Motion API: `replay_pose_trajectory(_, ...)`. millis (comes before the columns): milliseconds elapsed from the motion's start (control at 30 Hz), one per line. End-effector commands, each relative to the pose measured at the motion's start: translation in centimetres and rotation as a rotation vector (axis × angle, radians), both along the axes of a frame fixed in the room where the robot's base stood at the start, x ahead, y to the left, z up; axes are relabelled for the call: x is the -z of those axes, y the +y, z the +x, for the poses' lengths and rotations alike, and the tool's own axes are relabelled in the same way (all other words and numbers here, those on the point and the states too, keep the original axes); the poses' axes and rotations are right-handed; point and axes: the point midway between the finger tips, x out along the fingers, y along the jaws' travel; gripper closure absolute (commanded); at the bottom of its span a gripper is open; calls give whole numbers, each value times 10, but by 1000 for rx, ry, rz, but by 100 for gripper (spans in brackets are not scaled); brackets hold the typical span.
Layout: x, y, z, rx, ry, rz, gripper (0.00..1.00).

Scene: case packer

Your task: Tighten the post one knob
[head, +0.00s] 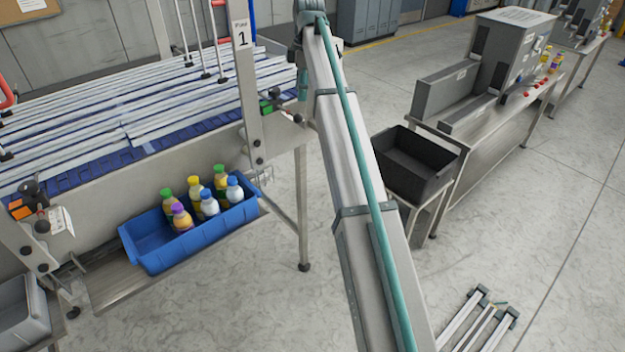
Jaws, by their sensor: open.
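The grey post (246,75) carries a white plate with the number 1. A clamp with green and black parts (271,100) sits at its right side, at the rail's end, with a small dark and reddish part beside it. Lower on the post are small dark round knobs or bolts (258,143); I cannot tell which part is the post one knob or how tight it is. My arm rises through the middle of the picture and bends at the top edge. My gripper cannot be made out; the arm's far end is hidden or out of view.
A blue bin (155,250) with several capped bottles stands on a shelf below the conveyor (120,130). Another post at lower left has a black-handled clamp (32,190) and an orange tag. A black crate (400,182) stands right of my arm.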

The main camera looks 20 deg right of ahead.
Motion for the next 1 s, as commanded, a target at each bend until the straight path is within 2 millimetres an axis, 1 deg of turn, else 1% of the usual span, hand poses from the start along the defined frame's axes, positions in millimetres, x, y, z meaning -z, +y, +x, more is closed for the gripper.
replay_pose_trajectory(33, 9, -4, -9, 16, 1, 7, 35)
replay_pose_trajectory(300, 42, -20, -37, 100, 3, 46, 35)
replay_pose_trajectory(467, 72, -20, -41, 138, 18, 53, 35)
replay_pose_trajectory(1000, 164, -22, -70, 275, 67, 73, 35)
